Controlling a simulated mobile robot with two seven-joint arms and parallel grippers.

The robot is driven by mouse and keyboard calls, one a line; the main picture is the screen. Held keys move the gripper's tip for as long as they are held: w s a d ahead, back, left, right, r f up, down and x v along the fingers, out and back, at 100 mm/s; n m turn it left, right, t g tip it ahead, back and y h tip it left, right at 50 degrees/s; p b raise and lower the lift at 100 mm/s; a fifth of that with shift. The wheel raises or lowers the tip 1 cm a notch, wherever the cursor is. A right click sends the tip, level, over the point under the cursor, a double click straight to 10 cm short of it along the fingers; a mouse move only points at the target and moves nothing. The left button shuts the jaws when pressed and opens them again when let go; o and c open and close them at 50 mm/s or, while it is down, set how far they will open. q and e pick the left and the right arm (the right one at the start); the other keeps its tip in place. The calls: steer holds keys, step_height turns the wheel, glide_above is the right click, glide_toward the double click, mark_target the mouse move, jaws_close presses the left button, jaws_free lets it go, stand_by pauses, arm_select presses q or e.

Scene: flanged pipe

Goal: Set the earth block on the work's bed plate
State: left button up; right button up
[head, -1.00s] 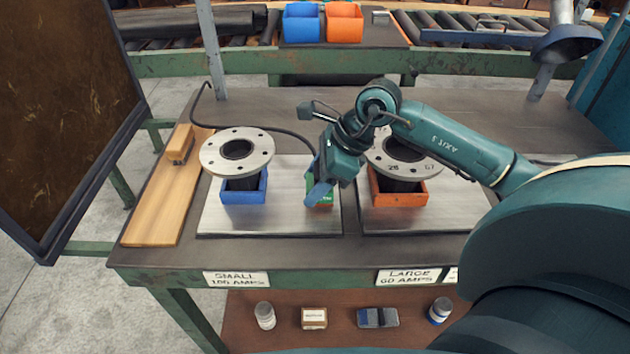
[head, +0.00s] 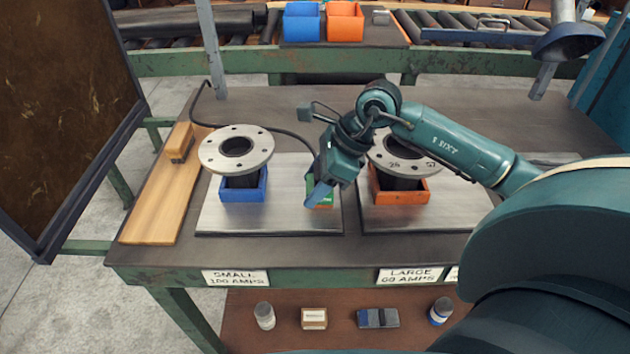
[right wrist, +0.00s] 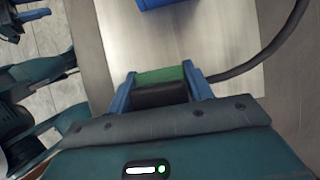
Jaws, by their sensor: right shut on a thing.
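The earth block (head: 322,201), small and green with a dark body, is between the blue fingers of my right gripper (head: 318,193). The right wrist view shows the block (right wrist: 160,76) gripped from both sides by the shut fingers (right wrist: 162,92), its black cable running off to the right. The block is at the right part of the left steel bed plate (head: 285,222); I cannot tell whether its underside touches the plate. A flanged pipe (head: 211,158) stands in a blue cradle (head: 243,194) on this plate. What looks like my left gripper (right wrist: 34,15) shows small at the wrist view's top left corner.
A second bed plate (head: 450,215) at right carries an orange cradle (head: 402,197) and another flanged pipe (head: 391,171), partly behind my right arm. A wooden board (head: 153,212) with a brush lies at left. A dark screen (head: 65,110) stands at far left. The black cable (head: 285,132) crosses the table's back.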

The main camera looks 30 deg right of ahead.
arm_select(q)
steer(key=shift+f, duration=0.1)
arm_select(e)
steer(key=o, duration=1)
steer(key=shift+o, duration=0.3)
steer(key=shift+f, duration=0.15)
arm_select(q)
steer(key=shift+d, duration=0.1)
arm_select(e)
steer(key=shift+r, duration=0.4)
step_height(320, 180, up, 9)
steer(key=shift+r, duration=0.15)
arm_select(q)
steer(key=shift+s+a+r+g+y+p, duration=0.2)
steer(key=shift+r+p, duration=0.35)
steer(key=shift+p, duration=0.5)
steer(key=shift+w+a+r+y+p, duration=0.1)
steer(key=shift+a+r+p, duration=0.3)
steer(key=shift+p, duration=0.7)
steer(key=shift+s+a+r+g+y+p, duration=0.15)
steer(key=shift+r+p, duration=0.5)
steer(key=shift+p, duration=0.4)
arm_select(e)
step_height(320, 180, up, 9)
